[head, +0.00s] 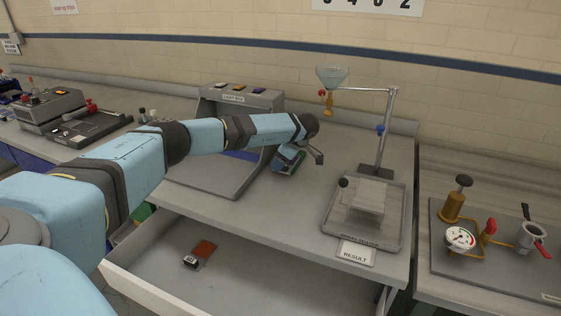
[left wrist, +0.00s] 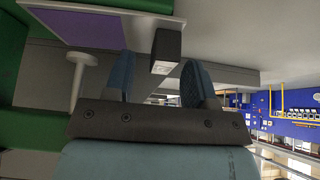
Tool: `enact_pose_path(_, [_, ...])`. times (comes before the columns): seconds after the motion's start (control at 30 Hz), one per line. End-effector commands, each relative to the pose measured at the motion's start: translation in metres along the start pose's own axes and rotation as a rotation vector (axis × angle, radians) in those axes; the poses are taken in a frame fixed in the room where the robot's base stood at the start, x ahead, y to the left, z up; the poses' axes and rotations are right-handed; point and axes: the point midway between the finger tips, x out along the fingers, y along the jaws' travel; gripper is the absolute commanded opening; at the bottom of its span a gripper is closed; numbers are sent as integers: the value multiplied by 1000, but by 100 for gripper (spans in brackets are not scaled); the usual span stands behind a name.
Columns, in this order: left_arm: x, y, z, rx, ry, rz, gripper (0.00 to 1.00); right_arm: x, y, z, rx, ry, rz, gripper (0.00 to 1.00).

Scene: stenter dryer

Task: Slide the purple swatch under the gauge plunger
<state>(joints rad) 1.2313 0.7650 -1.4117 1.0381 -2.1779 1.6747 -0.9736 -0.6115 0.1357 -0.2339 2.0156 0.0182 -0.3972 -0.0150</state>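The purple swatch (left wrist: 75,27) lies flat at the upper left of the left wrist view, with a dark grey labelled tag (left wrist: 166,50) at its end. The gauge's green frame (left wrist: 30,130) and white plunger (left wrist: 82,62) are beside it. The plunger's disc overlaps the swatch's edge in the picture; I cannot tell whether the swatch is under it. My left gripper (left wrist: 160,75) is open, its two blue fingers either side of the tag, with a visible gap on the left side. In the head view the left gripper (head: 289,159) is beside the light box, largely hiding the green gauge. My right gripper is out of view.
The grey light box (head: 215,175) stands left of the gripper. A spray tester (head: 395,215) with a tall stand and funnel (head: 332,76) is at the right. An open drawer (head: 235,275) below holds a brown swatch (head: 204,250). Bench between gauge and tester is clear.

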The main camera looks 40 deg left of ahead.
Motion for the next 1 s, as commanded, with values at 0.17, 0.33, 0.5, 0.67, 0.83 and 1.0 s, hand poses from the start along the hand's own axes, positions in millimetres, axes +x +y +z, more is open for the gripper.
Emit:
enact_pose_path(0.17, [2, 0, 1, 0, 0, 0, 50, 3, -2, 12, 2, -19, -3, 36])
enact_pose_path(0.33, [2, 0, 1, 0, 0, 0, 50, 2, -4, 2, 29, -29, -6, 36])
enact_pose_path(0.5, [-22, 1, 1, 0, -1, 4, 50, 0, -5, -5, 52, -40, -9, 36])
enact_pose_path(0.67, [-52, 0, 0, 0, -1, 3, 50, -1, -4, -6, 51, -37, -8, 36])
enact_pose_path(0.83, [-70, 0, 1, 1, -1, 1, 50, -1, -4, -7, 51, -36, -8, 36])
enact_pose_path(1.0, [-75, 0, 0, 0, 0, 0, 50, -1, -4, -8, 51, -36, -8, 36])
